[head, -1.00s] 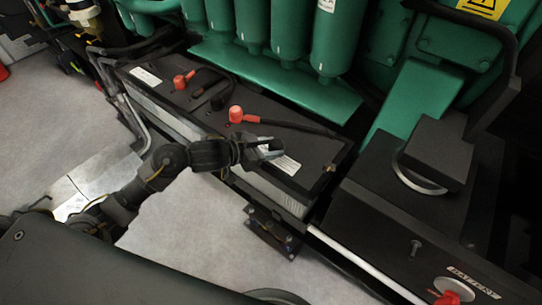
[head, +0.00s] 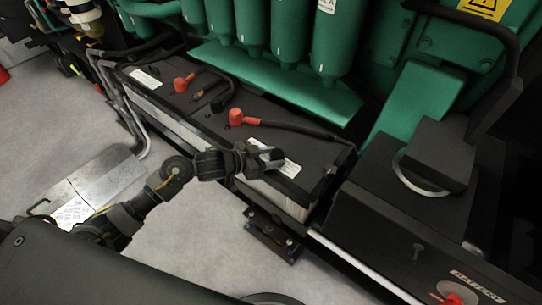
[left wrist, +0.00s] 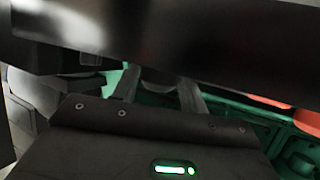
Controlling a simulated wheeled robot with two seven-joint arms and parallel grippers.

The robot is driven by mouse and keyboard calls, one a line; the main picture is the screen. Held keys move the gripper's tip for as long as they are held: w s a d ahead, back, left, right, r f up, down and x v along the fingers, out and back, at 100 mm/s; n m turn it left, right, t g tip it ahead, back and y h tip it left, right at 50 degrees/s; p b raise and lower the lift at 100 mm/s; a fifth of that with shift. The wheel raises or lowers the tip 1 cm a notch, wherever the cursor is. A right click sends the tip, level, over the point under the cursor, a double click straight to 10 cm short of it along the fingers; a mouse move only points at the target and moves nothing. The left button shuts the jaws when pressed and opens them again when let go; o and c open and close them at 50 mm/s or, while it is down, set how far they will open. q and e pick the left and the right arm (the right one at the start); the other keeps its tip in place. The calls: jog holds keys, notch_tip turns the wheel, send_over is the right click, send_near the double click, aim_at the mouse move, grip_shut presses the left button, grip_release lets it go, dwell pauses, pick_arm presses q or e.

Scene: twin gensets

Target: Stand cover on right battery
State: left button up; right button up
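The right battery (head: 323,160) is the near end of a long pale case with a black top, a red terminal cap (head: 237,117) and a white label. The left battery (head: 150,92) lies beyond it with another red cap. My left gripper (head: 268,160) is over the front edge of the right battery's top, beside the label. Its two fingers show apart in the left wrist view (left wrist: 158,92), and I see nothing between them. A broad black surface (left wrist: 170,35) crosses the top of that view. I cannot tell whether it is the cover. My right gripper is out of view.
Green engine cylinders (head: 290,40) and a green ledge (head: 275,85) stand close behind the batteries. A black box (head: 437,150) with a metal ring is at the right. A silver plate (head: 112,180) with a white label lies on the floor at the left. Grey floor (head: 190,240) is open in front.

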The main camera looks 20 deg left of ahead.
pick_arm(q)
jog(key=o, duration=0.4)
jog(key=shift+c, duration=0.2)
jog(key=shift+r, duration=0.1)
jog(key=shift+s+a+r, duration=0.1)
jog(key=shift+r, duration=0.05)
jog(key=v, duration=1.1)
jog(key=shift+s+a+p, duration=0.25)
jog(key=shift+s+p, duration=0.05)
jog(key=shift+p, duration=0.1)
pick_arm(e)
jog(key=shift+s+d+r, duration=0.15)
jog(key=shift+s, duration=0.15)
pick_arm(q)
jog(key=shift+r, duration=0.1)
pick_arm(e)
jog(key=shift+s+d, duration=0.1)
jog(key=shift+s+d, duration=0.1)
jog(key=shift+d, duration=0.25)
